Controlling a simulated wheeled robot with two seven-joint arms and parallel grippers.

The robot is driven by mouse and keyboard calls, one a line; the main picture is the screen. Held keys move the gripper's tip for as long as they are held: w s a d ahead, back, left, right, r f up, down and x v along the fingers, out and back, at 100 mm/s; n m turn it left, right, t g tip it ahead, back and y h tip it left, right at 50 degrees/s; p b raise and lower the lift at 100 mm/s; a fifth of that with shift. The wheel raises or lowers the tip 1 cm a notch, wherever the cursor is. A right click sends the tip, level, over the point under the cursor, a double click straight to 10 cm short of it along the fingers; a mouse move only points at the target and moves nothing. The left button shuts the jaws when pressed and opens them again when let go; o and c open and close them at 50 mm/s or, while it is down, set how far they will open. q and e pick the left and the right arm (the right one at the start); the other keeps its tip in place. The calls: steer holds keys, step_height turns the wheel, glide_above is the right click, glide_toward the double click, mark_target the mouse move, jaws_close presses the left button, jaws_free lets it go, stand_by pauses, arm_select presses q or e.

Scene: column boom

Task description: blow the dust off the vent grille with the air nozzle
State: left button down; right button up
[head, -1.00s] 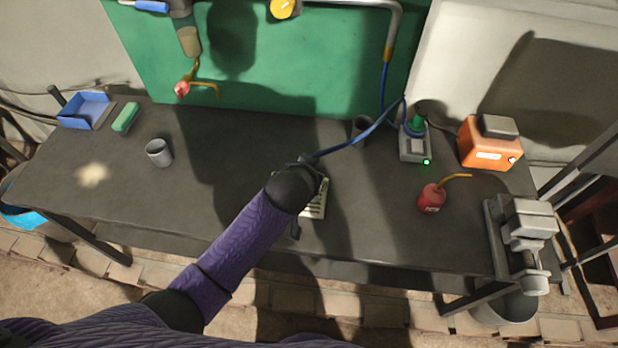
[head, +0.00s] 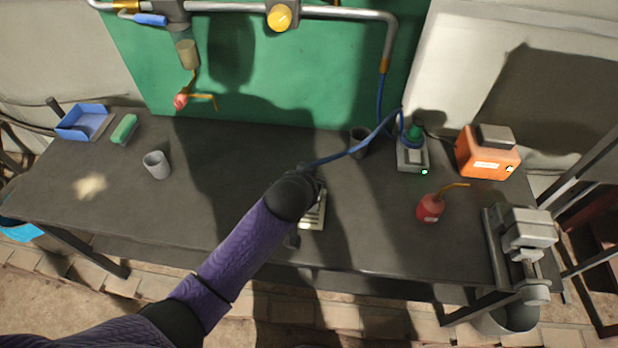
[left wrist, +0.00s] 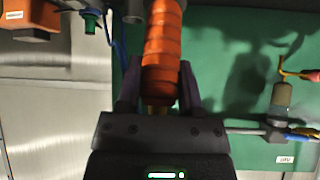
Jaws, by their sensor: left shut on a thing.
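The vent grille (head: 313,216), a pale slatted plate, lies near the front middle of the bench, partly hidden by my left arm. My left gripper (head: 311,187) is over its far left part, mostly hidden behind my dark wrist. In the left wrist view my left gripper (left wrist: 158,82) is shut on the air nozzle (left wrist: 163,48), whose orange ribbed body sits between the two fingers. A blue hose (head: 345,153) runs from the gripper to the pipe at the back. I cannot tell how much dust is on the grille. My right gripper is not in view.
A red oil can (head: 430,208), a vise (head: 525,235), an orange box (head: 485,155) and a grey device (head: 412,158) stand on the right. A grey cup (head: 157,165), green block (head: 124,130), blue dustpan (head: 82,122) and pale dust patch (head: 90,187) are left. The left-middle bench is clear.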

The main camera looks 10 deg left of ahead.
arm_select(q)
steer(key=a+p, duration=0.2)
steer(key=a, duration=0.2)
steer(key=shift+w+a, duration=0.1)
steer(key=shift+a, duration=0.15)
stand_by(0.9)
steer(key=shift+a+p, duration=0.6)
steer(key=shift+a, duration=1.65)
steer(key=shift+w, duration=0.1)
step_height(320, 180, up, 6)
steer(key=p, duration=0.6)
steer(key=shift+p, duration=0.35)
